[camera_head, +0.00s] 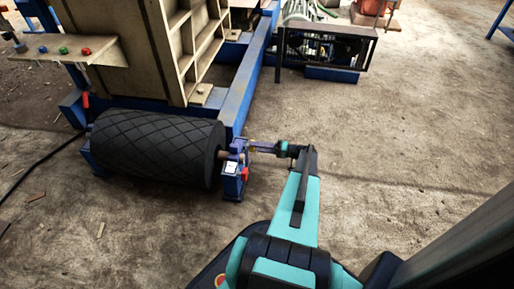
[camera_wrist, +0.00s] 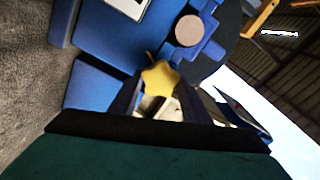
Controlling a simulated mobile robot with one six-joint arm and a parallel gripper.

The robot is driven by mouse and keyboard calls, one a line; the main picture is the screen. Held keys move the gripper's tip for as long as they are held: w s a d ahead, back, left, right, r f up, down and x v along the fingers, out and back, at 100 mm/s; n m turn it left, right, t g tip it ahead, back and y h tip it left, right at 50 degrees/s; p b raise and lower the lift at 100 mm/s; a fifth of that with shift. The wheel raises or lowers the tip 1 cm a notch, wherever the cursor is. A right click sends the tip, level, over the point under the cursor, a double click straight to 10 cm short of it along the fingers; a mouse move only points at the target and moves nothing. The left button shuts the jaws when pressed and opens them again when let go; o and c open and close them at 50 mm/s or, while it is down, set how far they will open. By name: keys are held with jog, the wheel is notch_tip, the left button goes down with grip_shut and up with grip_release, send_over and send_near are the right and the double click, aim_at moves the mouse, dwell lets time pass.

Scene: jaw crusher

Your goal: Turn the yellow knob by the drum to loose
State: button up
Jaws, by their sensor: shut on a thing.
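The yellow star-shaped knob (camera_wrist: 159,78) sits on the blue bearing bracket by the drum in the wrist view. My gripper (camera_wrist: 158,100) is at the knob, and its jaws are shut on it; the finger ends are partly hidden. In the head view my gripper (camera_head: 258,147) reaches left to the bracket's upper right side, where the knob is a tiny yellow spot. The black drum (camera_head: 160,147) with a diamond pattern lies left of the bracket. I cannot read any loose or tight marking near the knob.
The blue bracket (camera_head: 234,178) carries a white label and a red part. The round shaft end (camera_wrist: 188,30) shows close above the knob. A blue frame beam (camera_head: 243,88) runs behind the drum. A caged machine (camera_head: 325,50) stands farther back.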

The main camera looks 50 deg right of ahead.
jog(key=o, duration=1)
jog(key=shift+o, duration=0.2)
jog(key=p+v, duration=0.4)
jog(key=v, duration=0.9)
jog(key=shift+s+d, duration=0.2)
jog(key=shift+s, duration=0.15)
